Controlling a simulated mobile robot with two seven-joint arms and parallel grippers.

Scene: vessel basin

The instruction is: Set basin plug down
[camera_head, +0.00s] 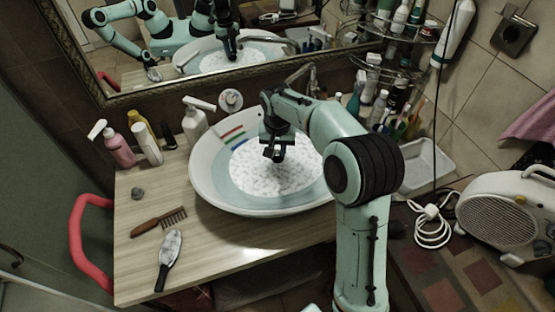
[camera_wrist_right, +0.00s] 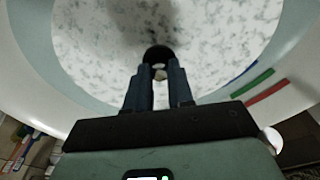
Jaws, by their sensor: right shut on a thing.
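My right gripper (camera_head: 274,154) hangs over the white basin (camera_head: 203,185), above its pale, speckled middle. In the wrist view its two dark fingers (camera_wrist_right: 160,80) are close together around a small light piece. A dark round plug (camera_wrist_right: 158,54) shows just beyond the fingertips, with the speckled surface behind it. In the head view the plug is hard to make out against the dark fingers. I cannot tell how far it is above the surface. My left gripper is not directly in view.
The wooden counter (camera_head: 140,275) holds a comb (camera_head: 160,222), a brush (camera_head: 168,257) and a small grey round thing (camera_head: 137,193). Bottles (camera_head: 195,121) stand behind the basin at left. A tap (camera_head: 302,74) is behind it. The mirror (camera_head: 180,50) reflects my arms.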

